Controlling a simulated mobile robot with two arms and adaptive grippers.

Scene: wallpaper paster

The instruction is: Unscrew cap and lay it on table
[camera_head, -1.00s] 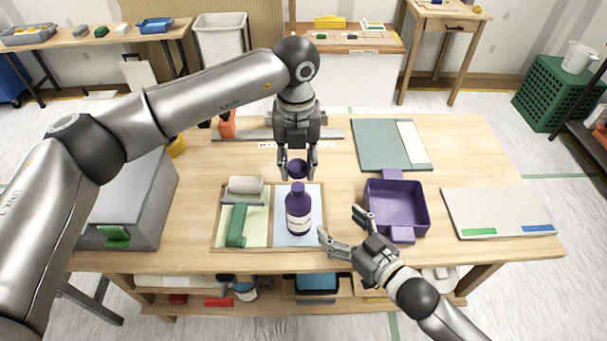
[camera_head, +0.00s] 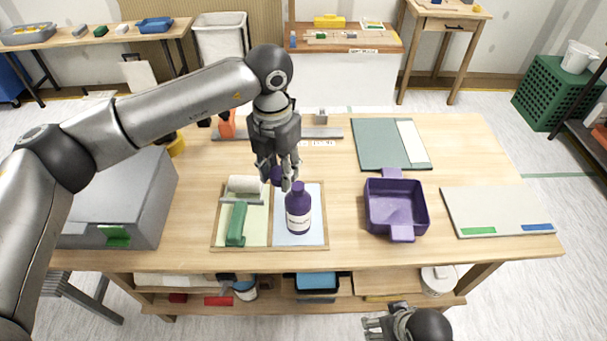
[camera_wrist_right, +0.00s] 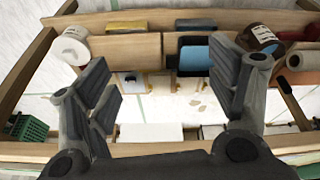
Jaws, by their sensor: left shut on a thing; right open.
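A purple bottle (camera_head: 298,212) with a white label stands upright on the pale blue right half of a shallow wooden tray (camera_head: 270,249). Its neck is bare. My left gripper (camera_head: 279,178) is shut on the purple cap (camera_head: 277,174), held in the air just behind and left of the bottle, apart from it. My right gripper (camera_head: 372,328) is low at the bottom edge of the head view, in front of the table. In the right wrist view my right gripper (camera_wrist_right: 168,95) is open and empty.
In the tray's left half lie a green tool (camera_head: 236,224) and a pale roller (camera_head: 245,185). A purple bin (camera_head: 425,210) stands right of the tray. A grey box (camera_head: 120,200) is at left. Bare wood lies between tray and bin.

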